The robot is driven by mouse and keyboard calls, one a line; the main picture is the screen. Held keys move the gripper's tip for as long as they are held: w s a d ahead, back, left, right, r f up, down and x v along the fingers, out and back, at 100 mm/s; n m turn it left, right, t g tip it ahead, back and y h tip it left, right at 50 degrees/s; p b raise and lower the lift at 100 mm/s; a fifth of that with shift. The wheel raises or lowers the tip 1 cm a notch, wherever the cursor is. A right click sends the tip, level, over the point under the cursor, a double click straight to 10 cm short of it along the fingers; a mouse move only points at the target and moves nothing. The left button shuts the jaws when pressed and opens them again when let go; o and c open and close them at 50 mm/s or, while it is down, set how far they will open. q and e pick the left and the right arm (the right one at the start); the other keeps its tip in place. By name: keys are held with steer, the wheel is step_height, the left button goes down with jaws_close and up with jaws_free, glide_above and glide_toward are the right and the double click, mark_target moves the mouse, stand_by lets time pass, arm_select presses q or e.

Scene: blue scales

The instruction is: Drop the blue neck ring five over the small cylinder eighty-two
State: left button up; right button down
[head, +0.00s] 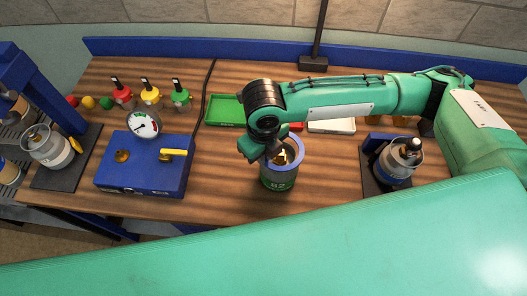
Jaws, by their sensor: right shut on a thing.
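The small cylinder eighty-two (278,184) is green, marked "82", and stands upright on the wooden bench. The blue neck ring five (300,154) is a pale blue ring that shows around the cylinder's brass valve, at the level of its top. I cannot tell whether the ring rests on the cylinder or hangs just above it. My right gripper (271,154) points down at the ring's left side and is shut on it; the fingertips are partly hidden. My left gripper is not in view.
A blue box with a gauge and yellow lever (143,178) stands left. A grey cylinder (399,162) sits in a holder at right, another (49,148) at far left. A green tray (224,110) lies behind. Bare bench lies between the blue box and cylinder eighty-two.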

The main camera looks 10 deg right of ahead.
steer(key=shift+f+b, duration=0.85)
steer(key=shift+f, duration=0.9)
steer(key=c, duration=1.5)
jaws_free()
steer(key=shift+r, duration=0.15)
steer(key=shift+r+p, duration=3.6)
steer(key=shift+r, duration=0.05)
